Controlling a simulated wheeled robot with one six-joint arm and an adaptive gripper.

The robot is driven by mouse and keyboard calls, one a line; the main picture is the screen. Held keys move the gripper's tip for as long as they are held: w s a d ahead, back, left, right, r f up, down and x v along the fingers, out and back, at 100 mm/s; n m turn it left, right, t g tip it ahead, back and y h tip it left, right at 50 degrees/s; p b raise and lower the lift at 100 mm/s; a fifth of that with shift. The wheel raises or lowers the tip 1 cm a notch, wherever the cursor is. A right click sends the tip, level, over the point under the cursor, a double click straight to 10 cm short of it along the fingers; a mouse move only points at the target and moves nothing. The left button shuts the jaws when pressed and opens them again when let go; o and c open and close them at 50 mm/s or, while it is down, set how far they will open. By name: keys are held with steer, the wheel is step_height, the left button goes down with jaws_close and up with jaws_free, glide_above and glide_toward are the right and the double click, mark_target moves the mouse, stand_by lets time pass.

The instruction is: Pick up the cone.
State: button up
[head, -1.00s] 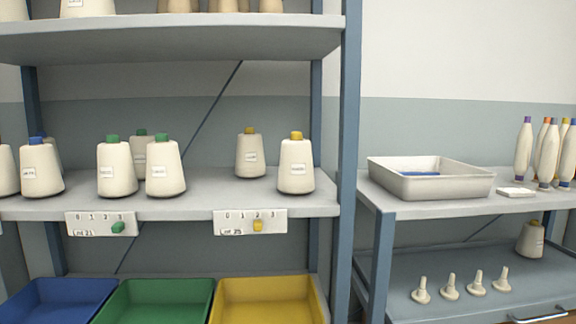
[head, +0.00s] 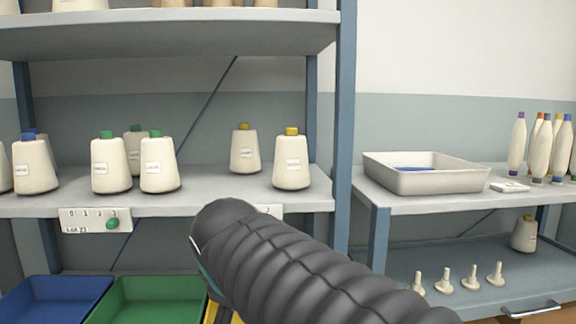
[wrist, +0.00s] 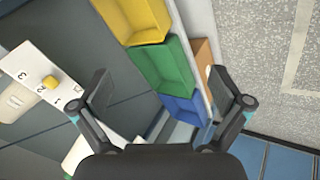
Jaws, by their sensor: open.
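Several cream yarn cones stand on the middle shelf in the head view. Two have yellow tips, a front cone (head: 292,168) and a rear cone (head: 245,155). Green-tipped cones (head: 110,170) stand further left, and a blue-tipped cone (head: 36,170) stands near the left edge. My gripper (wrist: 160,88) is open in the wrist view, with nothing between its fingers. Beyond it are the coloured bins. In the head view my dark sleeved arm reaches in front of the shelf, below the yellow-tipped cones, and I cannot see the fingers there.
A blue bin (head: 58,300), a green bin (head: 150,303) and a yellow bin (wrist: 133,18) sit low. A number plate (head: 95,219) hangs on the shelf edge. A blue shelf post (head: 346,130) stands right of the cones. A white tray (head: 428,181) rests on the right table.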

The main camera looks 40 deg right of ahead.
steer(key=w+d+r+n+h, duration=0.4)
steer(key=w+d+r+n, duration=0.45)
steer(key=w+r, duration=0.35)
steer(key=n+h, duration=0.5)
steer(key=n, duration=0.2)
glide_toward(284, 141)
steer(key=x, duration=0.8)
steer(key=shift+b, duration=0.35)
steer(key=shift+r+x, duration=0.15)
steer(key=shift+x, duration=1.35)
steer(key=shift+r+x, duration=0.15)
steer(key=shift+x, duration=1.35)
steer(key=shift+d, duration=0.1)
steer(key=c, duration=1.4)
steer(key=shift+c, duration=1)
steer(key=shift+r, duration=0.1)
